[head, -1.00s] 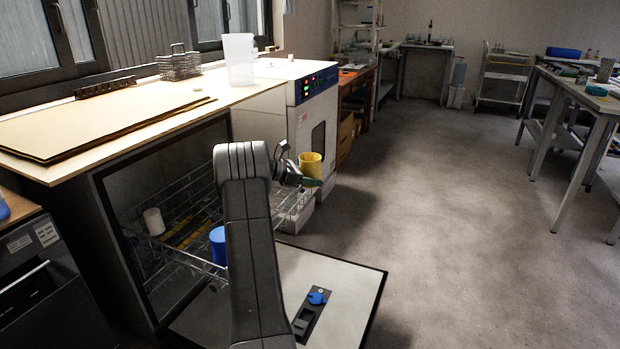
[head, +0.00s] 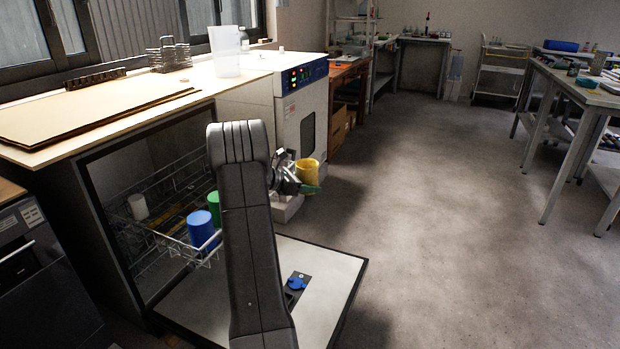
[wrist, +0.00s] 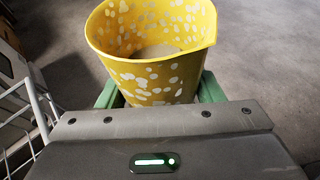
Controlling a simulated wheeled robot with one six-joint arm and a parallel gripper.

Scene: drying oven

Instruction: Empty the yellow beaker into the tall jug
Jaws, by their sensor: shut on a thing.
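The yellow beaker (head: 306,171) is held by my gripper (head: 311,188), in the air to the right of the open rack. In the wrist view the yellow beaker (wrist: 152,62) has white speckles and stands upright. Something greyish-brown shows inside it near the bottom; I cannot tell what it is. The green fingers of my gripper (wrist: 155,95) are shut on its sides. The tall jug (head: 225,52) is translucent white and stands on the wooden worktop, back and left of my gripper and apart from it.
A wire rack (head: 170,215) in the open cabinet holds a blue cup (head: 200,229), a green cup (head: 213,206) and a white cup (head: 138,206). The open door (head: 330,285) lies low in front. A white oven (head: 300,110) stands behind my gripper. The floor (head: 430,200) on the right is clear.

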